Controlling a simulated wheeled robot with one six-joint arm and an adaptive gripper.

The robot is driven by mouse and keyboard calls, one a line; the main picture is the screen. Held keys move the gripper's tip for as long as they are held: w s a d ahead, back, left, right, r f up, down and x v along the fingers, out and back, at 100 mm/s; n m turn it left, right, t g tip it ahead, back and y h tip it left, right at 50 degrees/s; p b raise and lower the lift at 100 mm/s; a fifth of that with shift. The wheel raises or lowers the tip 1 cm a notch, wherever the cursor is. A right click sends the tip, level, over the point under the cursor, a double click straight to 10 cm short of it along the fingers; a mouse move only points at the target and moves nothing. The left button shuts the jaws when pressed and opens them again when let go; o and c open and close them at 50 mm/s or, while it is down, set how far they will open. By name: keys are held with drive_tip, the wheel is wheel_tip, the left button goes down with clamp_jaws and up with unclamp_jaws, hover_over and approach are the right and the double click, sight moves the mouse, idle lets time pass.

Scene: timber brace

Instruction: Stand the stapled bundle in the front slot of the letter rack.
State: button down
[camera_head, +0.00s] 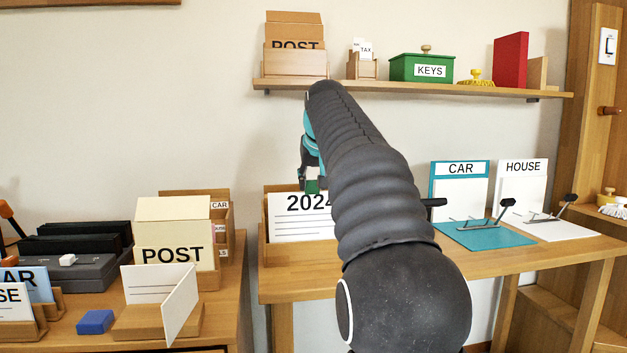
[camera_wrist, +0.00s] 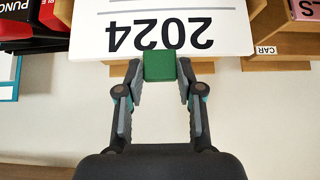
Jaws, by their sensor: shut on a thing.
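A white sheet or bundle marked 2024 (camera_head: 300,221) stands upright in front of a wooden rack (camera_head: 263,235) on the desk; whether it sits inside a slot is hard to tell. It appears upside down in the wrist view (camera_wrist: 158,15). I cannot see a staple. My gripper (camera_head: 311,185) is at the bundle's top edge, fingers downward. In the wrist view my gripper (camera_wrist: 160,67) is shut on a green block-like tab (camera_wrist: 160,66) that meets that edge. My arm hides the bundle's right part and much of the rack.
A POST box (camera_head: 173,235), a CAR-labelled wooden organizer (camera_head: 219,206) and a blue block (camera_head: 95,321) stand left. A shelf (camera_head: 420,92) hangs above with a green KEYS box (camera_head: 422,67). CAR (camera_head: 460,185) and HOUSE (camera_head: 522,185) boards stand right. Bare desk lies in front of the rack.

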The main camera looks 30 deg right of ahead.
drive_tip(key=shift+f+b, duration=0.55)
drive_tip(key=shift+f, duration=0.3)
drive_tip(key=shift+c, duration=0.9)
unclamp_jaws()
drive_tip(key=shift+r, duration=0.1)
wheel_tip(320, 180, up, 8)
drive_tip(key=p, duration=0.7)
